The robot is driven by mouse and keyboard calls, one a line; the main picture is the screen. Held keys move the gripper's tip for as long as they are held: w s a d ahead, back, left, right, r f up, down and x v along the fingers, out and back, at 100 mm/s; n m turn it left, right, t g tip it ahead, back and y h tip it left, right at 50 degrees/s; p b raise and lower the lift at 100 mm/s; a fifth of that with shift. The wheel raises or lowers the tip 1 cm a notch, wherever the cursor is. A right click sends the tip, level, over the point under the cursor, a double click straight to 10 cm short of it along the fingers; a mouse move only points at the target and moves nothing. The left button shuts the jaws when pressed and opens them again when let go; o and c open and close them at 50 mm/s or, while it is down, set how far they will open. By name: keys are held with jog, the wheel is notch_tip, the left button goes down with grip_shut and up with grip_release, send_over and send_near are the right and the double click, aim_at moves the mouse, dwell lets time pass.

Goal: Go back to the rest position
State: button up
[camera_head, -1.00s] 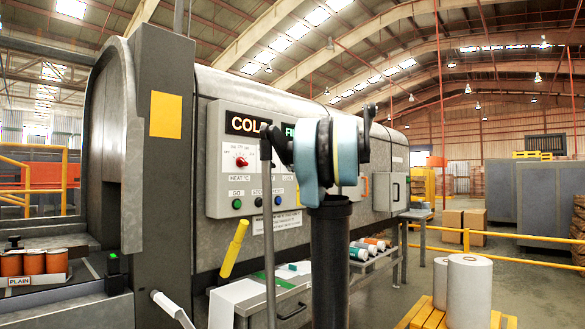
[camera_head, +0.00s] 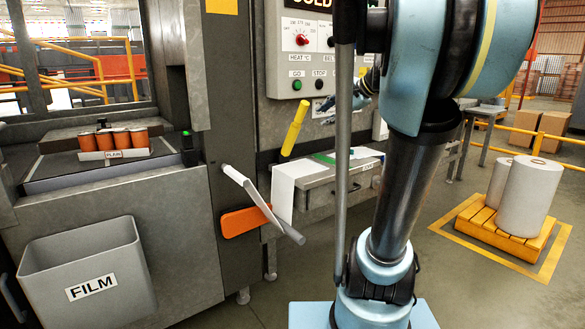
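My blue and black arm (camera_head: 425,75) rises in the right half of the view, in front of the machine. Small dark parts beside the grey pole, in front of the control panel (camera_head: 298,85), look like my gripper (camera_head: 326,106). They are partly hidden by the pole and arm, so I cannot see whether the fingers are open or shut. I see nothing clearly held there.
A grey FILM bin (camera_head: 88,282) hangs at the lower left, below a PLAIN tray of orange rolls (camera_head: 114,155). White rolls (camera_head: 530,196) stand on a yellow pallet (camera_head: 500,228) at right.

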jog(key=s+d+f+n+g+h, duration=0.1)
jog(key=s+d+f+n+h, duration=0.1)
jog(key=s+f, duration=0.7)
jog(key=s+d+f+n+g+h, duration=0.2)
jog(key=s+f+n, duration=0.3)
jog(key=s+f, duration=0.4)
jog(key=s+d+f+n+g+h, duration=0.1)
jog(key=s+d+f+n+h, duration=0.1)
jog(key=s+f, duration=0.7)
notch_tip(320, 180, down, 5)
jog(key=shift+d+r+n+g+h, duration=0.15)
jog(key=shift+d+n+g+h, duration=0.25)
jog(key=shift+n+h, duration=0.55)
jog(key=shift+w, duration=0.1)
jog(key=shift+w+f, duration=0.2)
jog(key=shift+w, duration=0.2)
jog(key=shift+c, duration=0.5)
